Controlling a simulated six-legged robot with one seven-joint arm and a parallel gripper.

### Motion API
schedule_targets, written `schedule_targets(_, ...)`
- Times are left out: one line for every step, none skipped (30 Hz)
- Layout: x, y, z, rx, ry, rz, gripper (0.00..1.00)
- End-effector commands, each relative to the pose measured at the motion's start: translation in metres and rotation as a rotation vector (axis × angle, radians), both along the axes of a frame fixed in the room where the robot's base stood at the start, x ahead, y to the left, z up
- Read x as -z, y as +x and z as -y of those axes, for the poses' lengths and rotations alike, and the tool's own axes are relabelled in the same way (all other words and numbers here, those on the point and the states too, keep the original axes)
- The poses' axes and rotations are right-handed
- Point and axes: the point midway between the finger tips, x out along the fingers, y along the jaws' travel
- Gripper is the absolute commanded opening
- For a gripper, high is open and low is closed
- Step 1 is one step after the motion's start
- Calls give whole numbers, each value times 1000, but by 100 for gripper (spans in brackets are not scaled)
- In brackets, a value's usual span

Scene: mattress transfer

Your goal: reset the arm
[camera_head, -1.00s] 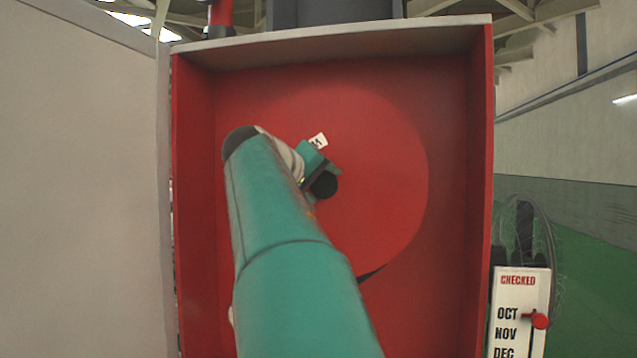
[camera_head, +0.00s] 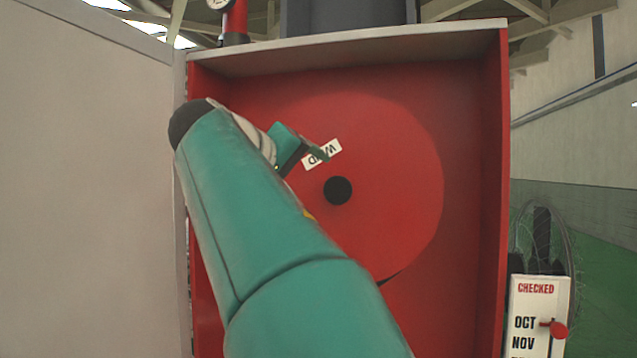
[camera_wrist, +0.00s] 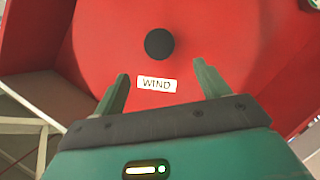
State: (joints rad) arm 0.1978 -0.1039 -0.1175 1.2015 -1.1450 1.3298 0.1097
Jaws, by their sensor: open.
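My teal arm reaches up and to the left across the head view. My gripper (camera_wrist: 160,88) is open and empty in the wrist view, with its two green fingers apart. A white label reading WIND (camera_wrist: 157,84) shows between and beyond the fingertips. A black round knob (camera_wrist: 159,43) sits beyond the label on a red disc (camera_wrist: 200,35). In the head view the gripper's end (camera_head: 303,148) is beside the label, partly covering it, and up and left of the knob (camera_head: 338,190). The fingers do not appear to hold anything.
The red disc (camera_head: 410,190) is inside a red open-fronted box (camera_head: 490,200) with side walls and a top edge. A pale panel (camera_head: 80,180) stands at the left. A CHECKED card (camera_head: 537,310) with a red pointer is at the lower right.

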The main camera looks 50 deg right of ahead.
Motion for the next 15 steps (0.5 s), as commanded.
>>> schedule_targets(-3,-1,-8,-2,0,1,74)
schedule_targets(-4,-1,-13,-2,0,1,74)
schedule_targets(-5,-2,-17,-1,-1,0,74)
schedule_targets(-5,-2,-20,-1,-1,0,74)
schedule_targets(-6,-2,-22,0,0,0,74)
schedule_targets(-6,-2,-24,0,0,0,74)
schedule_targets(-7,-3,-25,1,1,0,74)
schedule_targets(-7,-3,-26,1,1,0,74)
schedule_targets(-7,-3,-27,1,1,0,74)
schedule_targets(-7,-3,-27,1,1,0,74)
schedule_targets(-7,-3,-27,1,1,0,74)
schedule_targets(-7,-3,-27,1,1,0,74)
schedule_targets(-7,-3,-27,1,1,0,74)
schedule_targets(-7,-3,-26,1,1,0,74)
schedule_targets(-7,-3,-26,1,1,0,74)
